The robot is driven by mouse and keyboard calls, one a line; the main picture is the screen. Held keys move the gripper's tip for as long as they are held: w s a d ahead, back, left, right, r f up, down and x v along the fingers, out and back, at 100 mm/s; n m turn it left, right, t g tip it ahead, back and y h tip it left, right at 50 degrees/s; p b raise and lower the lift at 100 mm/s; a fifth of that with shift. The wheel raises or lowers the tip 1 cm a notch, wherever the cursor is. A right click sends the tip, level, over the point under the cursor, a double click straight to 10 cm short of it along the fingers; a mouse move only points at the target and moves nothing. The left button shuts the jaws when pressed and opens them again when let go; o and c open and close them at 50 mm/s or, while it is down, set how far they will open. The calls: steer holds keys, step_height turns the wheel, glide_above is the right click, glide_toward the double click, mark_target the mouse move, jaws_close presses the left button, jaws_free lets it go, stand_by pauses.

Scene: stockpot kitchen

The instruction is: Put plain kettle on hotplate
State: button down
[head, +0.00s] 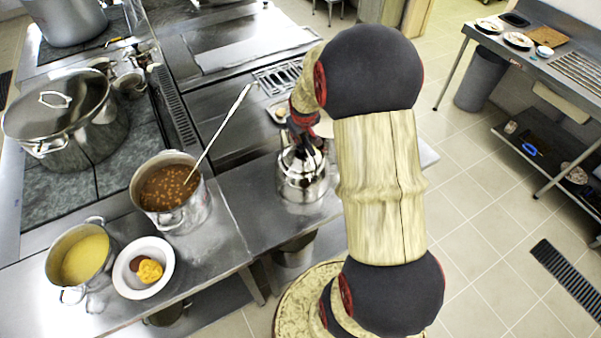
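A shiny metal kettle (303,186) stands upright on the steel counter, right of the bean pot. My gripper (303,145) is dark and points down at the kettle's top, close to its handle. My arm partly hides that area, and I cannot tell whether the fingers touch or grip the handle. The dark hotplate surface (62,198) is at the left, set in the steel range. A large lidded stockpot stands on it.
The lidded stockpot (75,125), small metal pots (130,82), a bean pot (170,190) with a ladle, a yellow soup pot (84,258) and a white bowl (160,283) crowd the left. Bare dark hotplate shows in front of the stockpot. A side table (560,70) stands at right.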

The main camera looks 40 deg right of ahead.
steer(key=shift+w+r, duration=0.2)
